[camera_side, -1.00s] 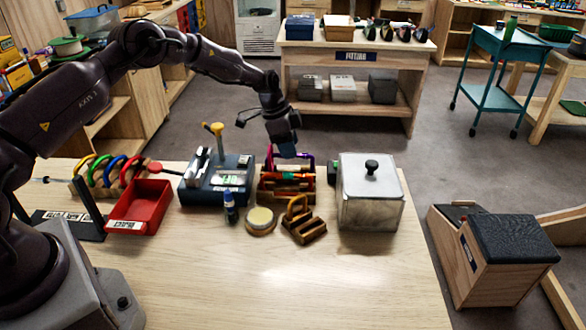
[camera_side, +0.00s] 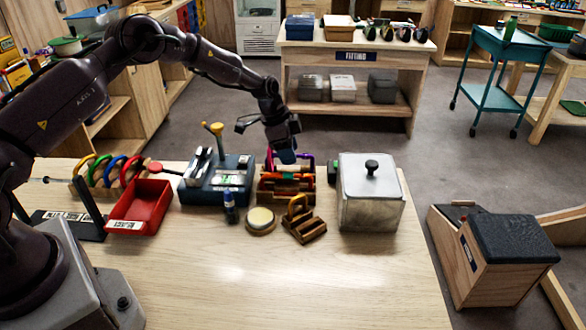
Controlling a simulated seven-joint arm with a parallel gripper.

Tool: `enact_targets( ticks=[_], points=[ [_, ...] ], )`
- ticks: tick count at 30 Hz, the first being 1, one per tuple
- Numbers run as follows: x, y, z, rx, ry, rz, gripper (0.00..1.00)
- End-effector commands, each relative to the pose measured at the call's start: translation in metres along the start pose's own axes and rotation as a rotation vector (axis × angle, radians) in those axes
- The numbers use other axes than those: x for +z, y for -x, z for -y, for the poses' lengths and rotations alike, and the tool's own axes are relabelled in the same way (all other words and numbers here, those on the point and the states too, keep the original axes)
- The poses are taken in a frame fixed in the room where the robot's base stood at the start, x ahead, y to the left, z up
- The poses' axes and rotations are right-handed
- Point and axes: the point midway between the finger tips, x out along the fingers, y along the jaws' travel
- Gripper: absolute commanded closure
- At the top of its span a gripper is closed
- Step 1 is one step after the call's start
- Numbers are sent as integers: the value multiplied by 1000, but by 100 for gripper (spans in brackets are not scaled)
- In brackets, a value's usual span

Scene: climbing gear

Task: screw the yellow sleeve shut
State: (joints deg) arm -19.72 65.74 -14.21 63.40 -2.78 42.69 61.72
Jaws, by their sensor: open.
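My gripper (camera_side: 286,156) points down just above the back of a small wooden rack (camera_side: 286,201) in the middle of the table. The rack holds carabiners, with a purple one (camera_side: 306,161) standing at its back and red, orange and green parts (camera_side: 288,176) lying across it. My gripper hides part of them. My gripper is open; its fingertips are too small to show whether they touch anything. I cannot clearly pick out the yellow sleeve. A brown-yellow carabiner (camera_side: 297,206) stands in a small wooden block (camera_side: 306,231) in front of the rack.
A grey lidded box (camera_side: 371,200) stands close on the right. A blue fixture (camera_side: 218,186) with a yellow-topped post is on the left, near a red tray (camera_side: 139,208). A round tin (camera_side: 261,220) and a small bottle (camera_side: 230,208) are in front. The table's front is clear.

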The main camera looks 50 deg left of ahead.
Motion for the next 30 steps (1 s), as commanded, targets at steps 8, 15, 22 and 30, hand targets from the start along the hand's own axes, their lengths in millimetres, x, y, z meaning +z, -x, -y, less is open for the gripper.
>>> enact_targets(
  ticks=[8,15,22,30],
  points=[
    [8,-19,0,1,1,0,53],
    [8,-19,0,1,1,0,53],
    [8,-19,3,0,1,0,53],
    [7,-19,8,0,1,0,53]
  ],
)
